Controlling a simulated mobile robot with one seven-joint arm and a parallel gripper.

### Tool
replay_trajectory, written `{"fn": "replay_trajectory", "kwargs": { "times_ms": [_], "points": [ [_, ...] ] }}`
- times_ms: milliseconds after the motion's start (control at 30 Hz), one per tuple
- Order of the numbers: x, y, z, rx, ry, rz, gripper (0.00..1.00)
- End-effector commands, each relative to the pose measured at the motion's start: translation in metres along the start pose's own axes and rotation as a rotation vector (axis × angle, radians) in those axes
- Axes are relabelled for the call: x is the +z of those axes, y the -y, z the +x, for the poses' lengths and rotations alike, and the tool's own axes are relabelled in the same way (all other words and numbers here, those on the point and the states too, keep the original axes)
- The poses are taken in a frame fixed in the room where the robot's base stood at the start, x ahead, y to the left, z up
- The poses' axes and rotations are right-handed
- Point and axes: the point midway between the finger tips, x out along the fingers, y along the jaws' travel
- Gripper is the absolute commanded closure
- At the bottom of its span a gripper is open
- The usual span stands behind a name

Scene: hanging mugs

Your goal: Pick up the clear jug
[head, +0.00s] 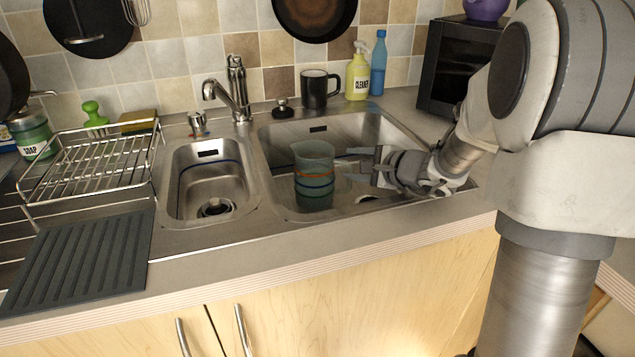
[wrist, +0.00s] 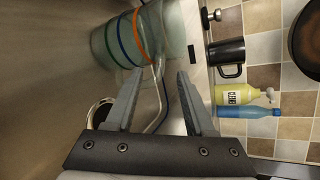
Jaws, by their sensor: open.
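The clear jug (head: 314,172) stands upright in the larger right basin of the sink. It is see-through, with an orange band and darker blue and green bands. My gripper (head: 366,168) is just to the right of the jug, reaching in from the right over the basin. In the wrist view the jug (wrist: 140,38) lies ahead of the fingertips, towards the upper left. My gripper (wrist: 168,75) is open there, with nothing between its two fingers. A thin, pale handle-like loop shows near the fingers.
A tall faucet (head: 236,90) stands behind the sink. A black mug (head: 318,89), a yellow cleaner bottle (head: 357,76) and a blue bottle (head: 379,65) stand along the back. A wire dish rack (head: 90,165) is at left. The small left basin (head: 205,180) is empty.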

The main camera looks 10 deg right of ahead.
Motion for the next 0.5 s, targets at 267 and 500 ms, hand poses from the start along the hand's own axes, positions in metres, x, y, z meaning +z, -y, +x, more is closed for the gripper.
{"fn": "replay_trajectory", "kwargs": {
  "times_ms": [267, 500],
  "points": [
    [0.0, -0.002, 0.037, 0.001, 0.001, 0.001, 0.46],
    [0.0, -0.001, 0.038, 0.0, 0.001, 0.001, 0.46]
  ]
}}
